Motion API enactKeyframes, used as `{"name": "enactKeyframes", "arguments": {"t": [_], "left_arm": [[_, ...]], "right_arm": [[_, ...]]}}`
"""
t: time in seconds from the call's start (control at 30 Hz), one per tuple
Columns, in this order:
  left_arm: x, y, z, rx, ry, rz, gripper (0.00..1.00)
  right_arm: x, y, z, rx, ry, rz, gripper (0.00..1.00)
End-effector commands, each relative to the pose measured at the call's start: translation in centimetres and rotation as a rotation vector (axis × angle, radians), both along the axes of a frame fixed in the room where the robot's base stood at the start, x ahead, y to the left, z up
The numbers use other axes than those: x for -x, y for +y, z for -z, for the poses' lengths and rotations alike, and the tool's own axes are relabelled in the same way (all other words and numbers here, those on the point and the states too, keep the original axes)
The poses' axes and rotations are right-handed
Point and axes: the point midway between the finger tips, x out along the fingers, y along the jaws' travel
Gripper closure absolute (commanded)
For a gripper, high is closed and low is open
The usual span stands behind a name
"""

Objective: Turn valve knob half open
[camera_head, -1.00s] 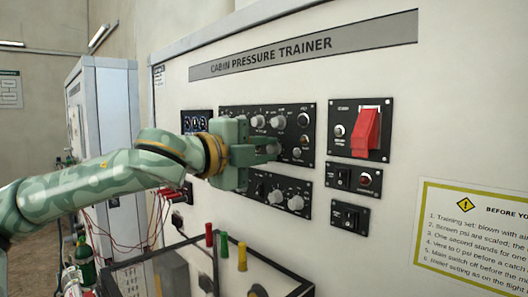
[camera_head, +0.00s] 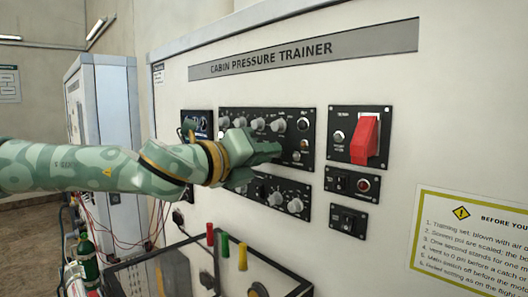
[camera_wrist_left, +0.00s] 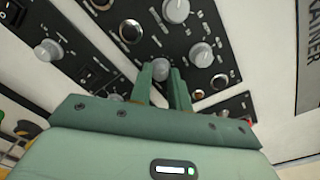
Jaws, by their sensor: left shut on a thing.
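The upper black control panel (camera_head: 308,127) on the trainer wall carries several grey round knobs. My left gripper (camera_head: 272,151) reaches in from the left against the lower part of this panel. In the left wrist view, my left gripper (camera_wrist_left: 166,84) has its two fingers close together, shut on a grey valve knob (camera_wrist_left: 160,70) at the panel. The fingers hide most of this knob, so its exact setting cannot be read. Other grey knobs (camera_wrist_left: 176,11) stand beside and beyond the fingers, apart from them. My right gripper is in neither view.
A lower knob panel (camera_head: 295,205) sits just under the gripper. A red guarded switch (camera_head: 366,141) and small switch panels (camera_head: 348,219) are to the right. Below stands an open-topped case (camera_head: 265,278) with coloured upright parts. A warning placard (camera_head: 470,240) is at lower right.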

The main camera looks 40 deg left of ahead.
Motion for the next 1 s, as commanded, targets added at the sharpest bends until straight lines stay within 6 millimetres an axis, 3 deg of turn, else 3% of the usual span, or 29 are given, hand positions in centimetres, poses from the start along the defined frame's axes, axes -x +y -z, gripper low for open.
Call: {"name": "enactKeyframes", "arguments": {"t": [0.33,0.8,0.83,0.9,1.0], "left_arm": [[0.00,-0.08,0.35,-0.107,-0.001,0.004,1.00],[0.01,-0.11,0.40,-0.118,-0.002,0.004,1.00],[0.01,-0.11,0.41,-0.117,-0.002,0.004,0.76],[0.01,-0.10,0.38,-0.117,-0.002,0.004,0.60],[0.00,-0.07,0.28,-0.118,-0.005,0.003,0.60]], "right_arm": [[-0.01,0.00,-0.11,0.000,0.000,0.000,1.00],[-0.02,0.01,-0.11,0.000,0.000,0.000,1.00],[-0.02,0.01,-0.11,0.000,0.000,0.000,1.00],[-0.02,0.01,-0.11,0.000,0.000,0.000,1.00],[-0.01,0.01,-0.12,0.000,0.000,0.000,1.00]]}}
